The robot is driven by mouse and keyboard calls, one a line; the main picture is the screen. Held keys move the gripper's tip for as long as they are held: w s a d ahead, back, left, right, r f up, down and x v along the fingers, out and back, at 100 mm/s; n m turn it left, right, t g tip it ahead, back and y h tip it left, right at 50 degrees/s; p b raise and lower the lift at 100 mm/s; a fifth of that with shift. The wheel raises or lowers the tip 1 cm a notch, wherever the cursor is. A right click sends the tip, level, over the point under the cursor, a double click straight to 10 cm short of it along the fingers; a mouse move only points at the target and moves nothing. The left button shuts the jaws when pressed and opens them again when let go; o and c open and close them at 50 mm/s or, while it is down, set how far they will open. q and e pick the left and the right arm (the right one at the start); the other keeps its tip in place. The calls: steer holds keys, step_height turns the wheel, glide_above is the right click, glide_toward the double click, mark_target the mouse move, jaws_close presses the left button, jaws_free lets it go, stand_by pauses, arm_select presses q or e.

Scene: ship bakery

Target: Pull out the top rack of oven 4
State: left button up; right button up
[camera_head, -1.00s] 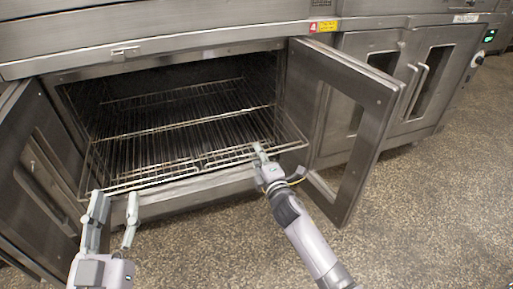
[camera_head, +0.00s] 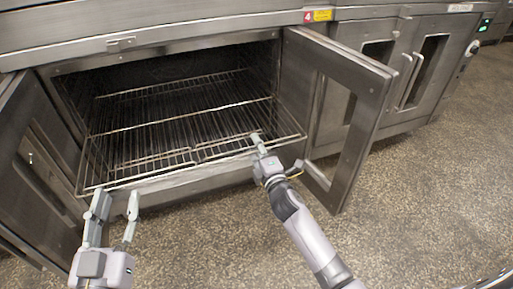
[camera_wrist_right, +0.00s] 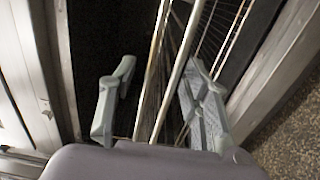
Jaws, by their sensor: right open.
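Oven 4 (camera_head: 190,187), marked by a red "4" label (camera_head: 309,17), stands with both doors open. Its wire top rack (camera_head: 185,118) sticks out a little past the oven mouth. My right gripper (camera_head: 257,140) is at the right part of the rack's front edge. In the right wrist view my right gripper (camera_wrist_right: 155,95) is open, with rack wires (camera_wrist_right: 178,75) running between its fingers; I cannot tell whether they touch. My left gripper (camera_head: 115,205) is open, with its fingertips near the rack's front left corner. Nothing shows between its fingers.
The open left door (camera_head: 35,165) stands beside my left gripper. The open right door (camera_head: 350,110) stands to the right of my right arm. Another oven (camera_head: 420,65) with shut doors is at the right. The speckled floor in front is clear.

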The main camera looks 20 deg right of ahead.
steer(key=s, duration=1.2)
steer(key=shift+d, duration=0.2)
